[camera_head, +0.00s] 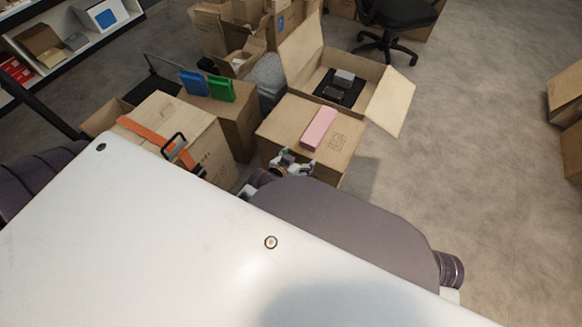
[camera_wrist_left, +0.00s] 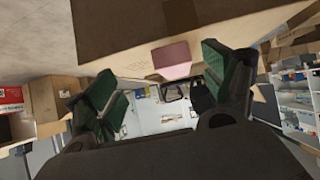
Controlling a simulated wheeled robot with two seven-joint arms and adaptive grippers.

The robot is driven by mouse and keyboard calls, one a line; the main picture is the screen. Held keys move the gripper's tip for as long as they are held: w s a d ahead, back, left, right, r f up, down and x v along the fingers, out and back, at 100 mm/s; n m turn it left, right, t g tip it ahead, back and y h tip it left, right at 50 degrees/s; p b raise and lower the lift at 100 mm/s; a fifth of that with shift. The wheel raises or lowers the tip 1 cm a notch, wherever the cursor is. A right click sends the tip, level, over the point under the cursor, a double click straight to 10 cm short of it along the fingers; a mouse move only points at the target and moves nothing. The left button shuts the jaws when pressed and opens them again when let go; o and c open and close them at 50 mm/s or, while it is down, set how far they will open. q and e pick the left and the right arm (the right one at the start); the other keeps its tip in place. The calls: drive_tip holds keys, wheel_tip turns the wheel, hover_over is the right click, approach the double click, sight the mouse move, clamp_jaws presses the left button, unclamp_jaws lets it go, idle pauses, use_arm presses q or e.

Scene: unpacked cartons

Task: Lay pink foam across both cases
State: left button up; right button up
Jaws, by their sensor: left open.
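The pink foam (camera_head: 319,128) is a flat block on top of a closed carton (camera_head: 290,118). It also shows in the left wrist view (camera_wrist_left: 172,56), beyond and between my fingers. A blue case (camera_head: 195,83) and a green case (camera_head: 222,89) stand upright side by side on another carton (camera_head: 240,115), left of the foam. My left gripper (camera_head: 288,163) is at the near side of the foam's carton. Its green-padded fingers are spread and empty in the left wrist view (camera_wrist_left: 158,80), apart from the foam. My right gripper is not seen.
An open carton (camera_head: 385,95) with dark contents stands behind the foam. A front-left carton (camera_head: 205,140) carries an orange strip (camera_head: 140,130) and a black loop (camera_head: 172,143). Shelves (camera_head: 65,50) are far left, an office chair (camera_head: 395,15) behind.

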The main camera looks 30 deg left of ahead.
use_arm(q)
drive_tip(key=s+d+m+g, duration=0.1)
drive_tip(key=s+d+g, duration=0.1)
drive_tip(key=s, duration=0.5)
drive_tip(key=s+d+r+m+g+h, duration=0.1)
drive_tip(key=s+d+g, duration=0.1)
drive_tip(key=s+g, duration=0.3)
drive_tip(key=shift+s+d+r+h, duration=0.15)
drive_tip(key=shift+s+d+h, duration=0.15)
drive_tip(key=shift+s, duration=0.9)
drive_tip(key=shift+o, duration=0.6)
drive_tip(key=shift+w, duration=0.15)
